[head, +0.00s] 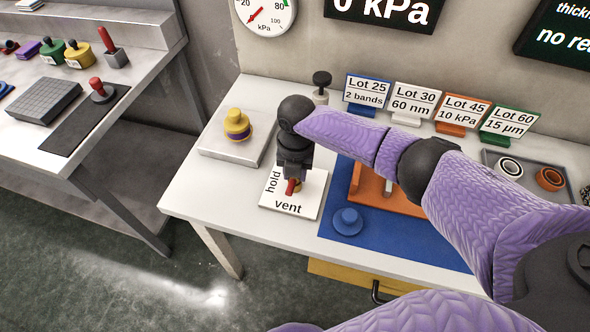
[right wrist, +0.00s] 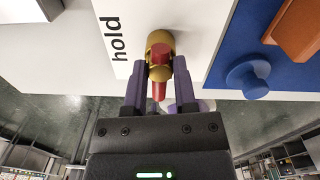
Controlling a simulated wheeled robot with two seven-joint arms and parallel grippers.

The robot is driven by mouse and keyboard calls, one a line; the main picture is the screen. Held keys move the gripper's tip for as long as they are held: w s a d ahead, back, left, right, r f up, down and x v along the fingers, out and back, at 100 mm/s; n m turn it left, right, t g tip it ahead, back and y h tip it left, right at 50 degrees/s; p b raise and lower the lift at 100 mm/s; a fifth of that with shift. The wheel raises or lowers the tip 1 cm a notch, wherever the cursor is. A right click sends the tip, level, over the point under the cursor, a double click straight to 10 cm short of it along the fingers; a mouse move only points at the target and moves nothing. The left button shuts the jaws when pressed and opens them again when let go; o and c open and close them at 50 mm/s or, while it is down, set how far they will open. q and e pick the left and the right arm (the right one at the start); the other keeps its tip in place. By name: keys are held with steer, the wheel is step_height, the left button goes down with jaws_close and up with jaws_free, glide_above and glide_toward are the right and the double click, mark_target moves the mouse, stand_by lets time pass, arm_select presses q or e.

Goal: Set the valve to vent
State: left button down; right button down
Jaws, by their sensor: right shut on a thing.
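The valve sits on a white plate (head: 305,204) lettered "hold" on its left side and "vent" on its front side. Its brass body (right wrist: 160,42) and red handle (right wrist: 158,62) show in the right wrist view; in the head view the red handle (head: 290,187) shows just under my gripper. The handle points toward the front, roughly at the "vent" lettering. My right gripper (head: 292,178) is above the plate, shut on the handle, with a finger on each side (right wrist: 160,78). The gripper hides most of the valve in the head view. My left gripper is not in view.
A dial gauge (head: 264,14) and a display reading "0 kPa" (head: 383,12) are on the wall. A yellow knobbed piece (head: 237,125) stands left of the valve. A blue knobbed piece (head: 348,221) on the blue mat (head: 400,240) stands close to its right. Lot signs stand behind.

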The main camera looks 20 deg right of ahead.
stand_by(0.5)
steer(key=shift+c, duration=2)
jaws_free()
step_height(320, 180, up, 10)
steer(key=p, duration=0.3)
